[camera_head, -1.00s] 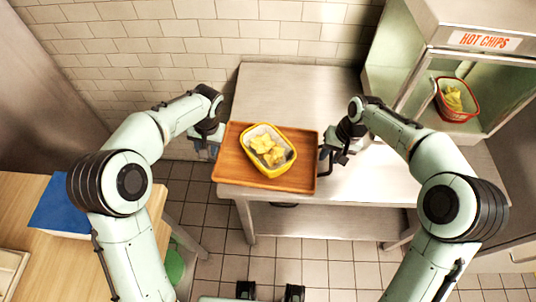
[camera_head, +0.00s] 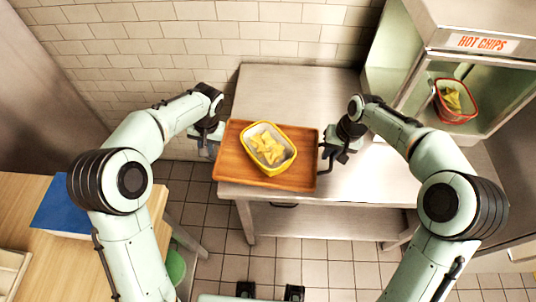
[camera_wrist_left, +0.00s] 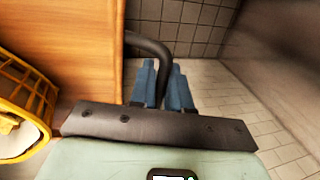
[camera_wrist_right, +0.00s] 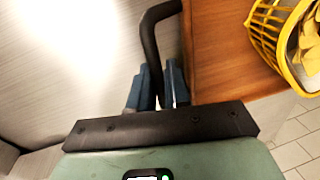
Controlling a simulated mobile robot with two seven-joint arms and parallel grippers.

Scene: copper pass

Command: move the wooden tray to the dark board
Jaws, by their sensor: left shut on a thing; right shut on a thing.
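The wooden tray (camera_head: 232,167) is at the front left part of the steel table, its near left corner reaching past the table's edge. A yellow basket of chips (camera_head: 268,149) stands on it. My left gripper (camera_head: 212,150) is shut on the tray's dark handle at the left end; the handle (camera_wrist_left: 150,45) runs between its blue fingers in the left wrist view. My right gripper (camera_head: 326,155) is shut on the right-end handle, seen also in the right wrist view (camera_wrist_right: 150,40). I cannot tell whether the tray touches the table. I cannot make out a dark board for certain.
The steel table (camera_head: 300,90) is bare behind and right of the tray. A "HOT CHIPS" cabinet (camera_head: 485,60) holds a red basket (camera_head: 455,101) at right. At left, a wooden counter (camera_head: 75,265) bears a flat blue thing (camera_head: 62,205). Tiled floor (camera_head: 200,215) lies between.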

